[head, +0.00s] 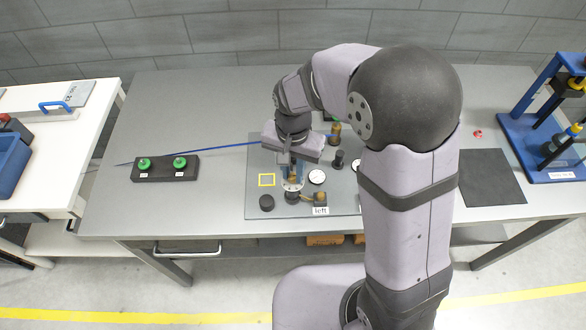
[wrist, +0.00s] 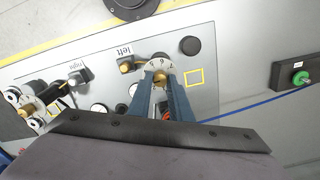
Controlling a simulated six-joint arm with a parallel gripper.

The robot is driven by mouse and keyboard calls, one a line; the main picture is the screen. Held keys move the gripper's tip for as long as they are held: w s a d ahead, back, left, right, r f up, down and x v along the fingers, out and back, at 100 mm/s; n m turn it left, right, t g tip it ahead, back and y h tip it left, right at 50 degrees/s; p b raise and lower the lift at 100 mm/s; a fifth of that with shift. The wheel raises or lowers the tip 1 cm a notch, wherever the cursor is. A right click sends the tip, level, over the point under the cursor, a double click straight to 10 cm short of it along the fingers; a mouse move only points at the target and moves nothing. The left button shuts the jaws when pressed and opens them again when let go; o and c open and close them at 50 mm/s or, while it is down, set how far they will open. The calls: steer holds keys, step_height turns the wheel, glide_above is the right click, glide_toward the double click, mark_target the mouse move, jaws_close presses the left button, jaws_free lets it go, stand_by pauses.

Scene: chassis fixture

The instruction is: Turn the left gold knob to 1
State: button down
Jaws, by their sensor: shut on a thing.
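The left gold knob (wrist: 162,79) sits on a pale numbered dial (wrist: 158,64) in the wrist view. Digits that look like 5, 6 and 7 show on the dial's visible rim; which number the knob points to cannot be told. My gripper (wrist: 162,82) is shut on this knob, one blue-grey finger on each side. In the head view my gripper (head: 291,172) comes down over the dial (head: 292,185), and the arm and fingers hide much of the knob. The "left" label (head: 320,211) stands on the panel's front edge, and it also shows in the wrist view (wrist: 125,50).
The grey panel (head: 254,205) carries a black knob (head: 266,202), a white gauge (head: 317,177), a yellow square outline (head: 266,180) and a brass fitting (head: 320,197) close by. A blue rod (head: 215,149) runs left towards a black box with green buttons (head: 165,175). My arm hides the panel's right part.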

mark_target(292, 175)
steer(key=n, duration=0.4)
steer(key=shift+r+n, duration=0.1)
steer(key=shift+n, duration=0.3)
steer(key=n+p, duration=0.1)
steer(key=n, duration=0.2)
steer(key=shift+a+n, duration=0.1)
steer(key=shift+n, duration=0.2)
steer(key=n, duration=0.3)
steer(key=shift+n, duration=0.3)
steer(key=shift+n+p, duration=0.3)
steer(key=shift+n, duration=1.6)
steer(key=c, duration=1.6)
jaws_free()
steer(key=shift+r+b, duration=1.1)
steer(key=shift+r, duration=2.55)
